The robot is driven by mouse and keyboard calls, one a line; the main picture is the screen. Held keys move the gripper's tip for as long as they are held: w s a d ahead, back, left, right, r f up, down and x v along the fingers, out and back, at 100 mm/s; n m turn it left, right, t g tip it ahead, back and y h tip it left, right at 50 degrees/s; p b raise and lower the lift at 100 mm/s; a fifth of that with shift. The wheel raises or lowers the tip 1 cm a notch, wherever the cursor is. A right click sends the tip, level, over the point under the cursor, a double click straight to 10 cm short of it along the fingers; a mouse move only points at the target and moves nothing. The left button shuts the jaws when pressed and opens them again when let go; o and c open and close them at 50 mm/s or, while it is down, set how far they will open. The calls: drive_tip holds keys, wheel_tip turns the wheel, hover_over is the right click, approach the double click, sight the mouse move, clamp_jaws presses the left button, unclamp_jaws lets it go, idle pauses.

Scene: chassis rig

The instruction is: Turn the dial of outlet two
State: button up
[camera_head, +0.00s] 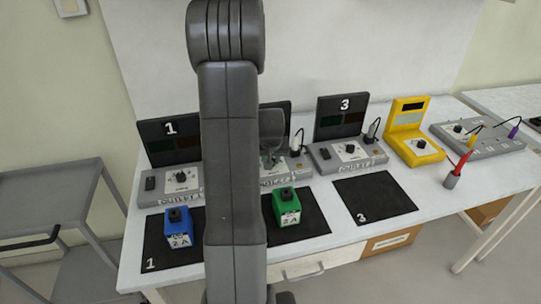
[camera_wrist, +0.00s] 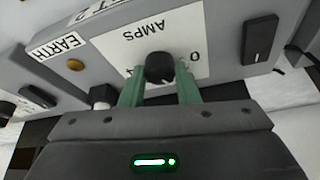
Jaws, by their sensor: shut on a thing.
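Outlet two is a grey box (camera_wrist: 225,30) with a white plate (camera_wrist: 130,58) reading AMPS, upside down in the wrist view. Its round black dial (camera_wrist: 160,68) sits on this plate near a 0 mark. My gripper (camera_wrist: 160,84) is shut on the dial, with a green finger on each side of it. In the head view my gripper (camera_head: 272,152) is at outlet two (camera_head: 296,166), whose left part is hidden behind my arm. The dial itself cannot be made out there.
Outlet one (camera_head: 165,190) stands left and outlet three (camera_head: 350,163) right. A blue block (camera_head: 178,229) and a green block (camera_head: 288,211) stand on black mats in front. A yellow meter (camera_head: 416,148) and a red probe (camera_head: 461,163) are further right. The mat marked 3 (camera_head: 375,200) is empty.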

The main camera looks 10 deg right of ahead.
drive_tip(key=n+b, duration=0.1)
drive_tip(key=n+y, duration=0.1)
drive_tip(key=shift+w+d+f+n+b, duration=0.1)
drive_tip(key=shift+d+f+n+b, duration=0.05)
drive_tip(key=shift+n+b, duration=0.25)
drive_tip(key=n+y+b, duration=0.1)
drive_tip(key=n+b, duration=0.2)
drive_tip(key=b, duration=0.1)
drive_tip(key=shift+d+f, duration=0.1)
drive_tip(key=shift+f, duration=0.05)
drive_tip(key=n+y+b, duration=0.1)
drive_tip(key=n+b, duration=0.1)
drive_tip(key=shift+n, duration=0.4)
drive_tip(key=shift+r+n+g+y+b, duration=0.3)
drive_tip(key=shift+n+g+y+b, duration=0.3)
drive_tip(key=shift+n+b, duration=0.65)
drive_tip(key=shift+n, duration=0.35)
drive_tip(key=o, duration=1)
drive_tip(key=shift+c, duration=0.2)
drive_tip(key=shift+d+r, duration=0.1)
drive_tip(key=v, duration=1.3)
drive_tip(key=shift+r, duration=0.3)
